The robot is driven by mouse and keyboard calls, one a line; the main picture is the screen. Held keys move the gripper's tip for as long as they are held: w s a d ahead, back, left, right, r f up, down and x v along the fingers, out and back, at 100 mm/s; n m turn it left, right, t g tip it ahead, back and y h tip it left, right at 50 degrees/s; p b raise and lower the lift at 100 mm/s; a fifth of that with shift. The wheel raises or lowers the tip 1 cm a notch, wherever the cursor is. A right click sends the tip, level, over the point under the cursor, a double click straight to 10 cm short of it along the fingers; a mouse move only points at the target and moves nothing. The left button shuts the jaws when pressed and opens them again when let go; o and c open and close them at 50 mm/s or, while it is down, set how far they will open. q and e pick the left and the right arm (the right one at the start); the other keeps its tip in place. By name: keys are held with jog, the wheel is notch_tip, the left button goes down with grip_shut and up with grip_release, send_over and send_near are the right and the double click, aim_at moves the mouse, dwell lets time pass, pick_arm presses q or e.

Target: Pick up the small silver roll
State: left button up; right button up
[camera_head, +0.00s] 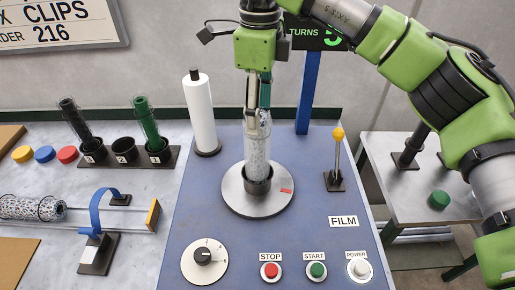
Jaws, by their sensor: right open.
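A small silver mesh roll (258,156) stands upright in a black cup at the middle of the grey turntable (237,200). My right gripper (258,126) points straight down over the roll, its fingers open at the roll's top end. The fingers hide part of the top, and I cannot tell whether they touch it. My left gripper is not in view.
A white film roll (200,115) stands left of the turntable, and a yellow-knobbed lever (337,155) and a blue post (308,92) stand to its right. A black tube (75,118) and a green tube (146,122) stand in a holder at left. A larger mesh roll (32,208) lies further left.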

aim_at(257, 139)
jog(key=f+p, duration=0.1)
jog(key=f, duration=0.2)
jog(key=f+p, duration=0.1)
jog(key=f, duration=0.2)
jog(key=w+f+p, duration=0.1)
jog(key=f, duration=0.2)
jog(key=shift+a+f+p, duration=0.15)
jog(key=shift+a+p, duration=0.05)
jog(key=shift+p, duration=0.15)
jog(key=shift+f, duration=0.15)
jog(key=c, duration=1.3)
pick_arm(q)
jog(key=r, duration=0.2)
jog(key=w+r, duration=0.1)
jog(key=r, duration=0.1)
pick_arm(e)
jog(key=shift+c, duration=0.3)
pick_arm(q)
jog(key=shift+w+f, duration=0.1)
pick_arm(e)
jog(key=shift+r, duration=0.2)
